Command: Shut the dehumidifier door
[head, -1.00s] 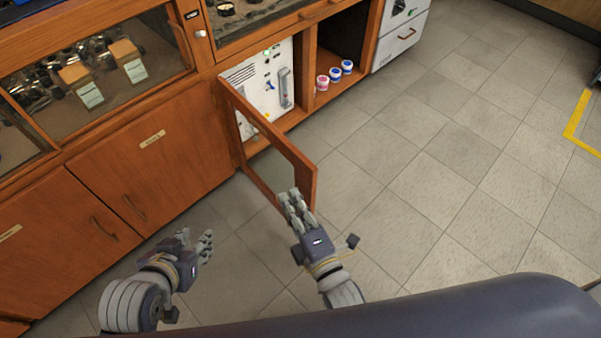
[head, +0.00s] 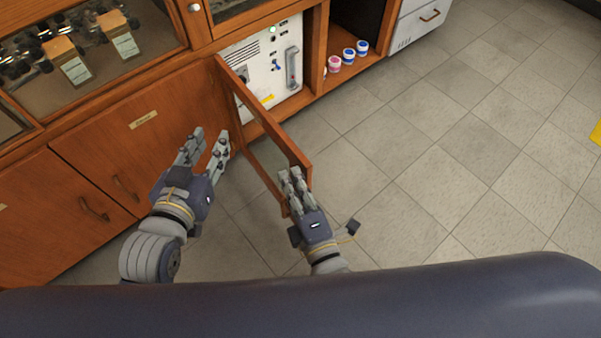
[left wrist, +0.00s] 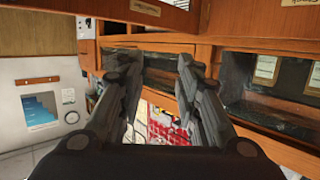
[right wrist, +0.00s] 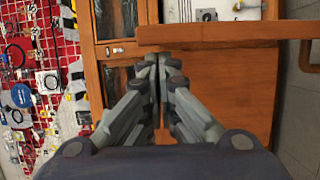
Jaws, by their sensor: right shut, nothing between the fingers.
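The dehumidifier door (head: 262,112), a wooden frame with a clear pane, stands open, swung out from the cabinet. The white dehumidifier unit (head: 263,62) shows in the compartment behind it. My right gripper (head: 290,177) is shut and empty at the door's free end; whether it touches is unclear. In the right wrist view its fingertips (right wrist: 155,62) are together beside a wooden bar, likely the door's top (right wrist: 215,33). My left gripper (head: 208,142) is open and empty in front of the closed lower cabinet, left of the door. Its spread fingers also show in the left wrist view (left wrist: 157,70).
A closed lower cabinet door (head: 140,130) is left of the compartment. The tiled floor (head: 430,150) right of the door is clear.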

